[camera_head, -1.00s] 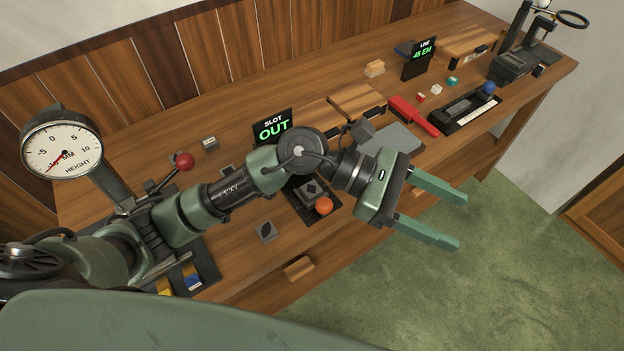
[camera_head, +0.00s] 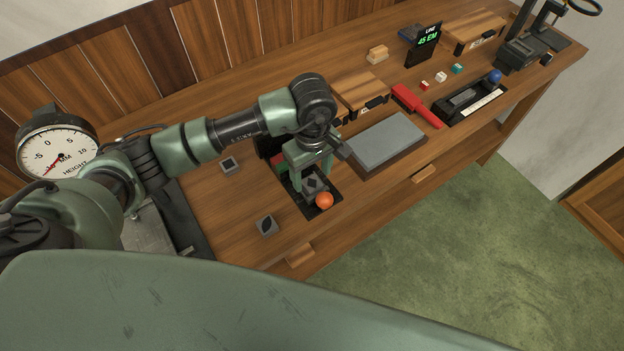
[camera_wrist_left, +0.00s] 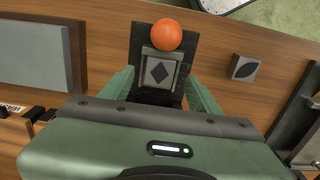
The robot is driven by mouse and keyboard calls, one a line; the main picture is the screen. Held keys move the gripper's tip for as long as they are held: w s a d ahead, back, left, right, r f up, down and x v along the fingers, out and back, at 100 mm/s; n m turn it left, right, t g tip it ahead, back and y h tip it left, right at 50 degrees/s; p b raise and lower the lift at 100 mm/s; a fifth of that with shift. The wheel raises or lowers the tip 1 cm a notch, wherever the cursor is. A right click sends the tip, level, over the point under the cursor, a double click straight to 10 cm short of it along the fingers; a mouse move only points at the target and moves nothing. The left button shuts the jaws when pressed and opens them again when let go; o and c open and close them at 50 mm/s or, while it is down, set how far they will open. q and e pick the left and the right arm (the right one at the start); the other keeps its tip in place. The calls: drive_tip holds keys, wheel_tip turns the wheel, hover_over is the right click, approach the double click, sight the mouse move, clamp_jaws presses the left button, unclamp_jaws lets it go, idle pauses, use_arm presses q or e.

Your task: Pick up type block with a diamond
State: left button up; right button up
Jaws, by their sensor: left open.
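The type block with a diamond (camera_head: 312,184) sits on a dark slot plate (camera_head: 301,204), beside an orange ball (camera_head: 324,201). In the left wrist view the dark diamond shows on the block's grey top face (camera_wrist_left: 158,72), with the ball (camera_wrist_left: 167,35) just beyond it. My left gripper (camera_head: 312,178) points down over the block. Its green fingers are open, one on each side of the block in the left wrist view (camera_wrist_left: 160,88). I cannot tell whether they touch it. My right gripper is not in view.
A block with a leaf shape (camera_head: 267,225) lies near the front edge, and another small block (camera_head: 229,165) lies further back. A grey slab (camera_head: 386,142) lies right of the gripper, with a red-handled tool (camera_head: 413,104) beyond. A dial gauge (camera_head: 57,148) stands at left.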

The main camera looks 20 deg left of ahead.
sight(312, 183)
use_arm(q)
drive_tip(key=shift+f, duration=1.4)
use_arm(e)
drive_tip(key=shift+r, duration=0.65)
use_arm(q)
clamp_jaws()
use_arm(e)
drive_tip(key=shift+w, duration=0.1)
use_arm(q)
drive_tip(key=shift+r, duration=0.1)
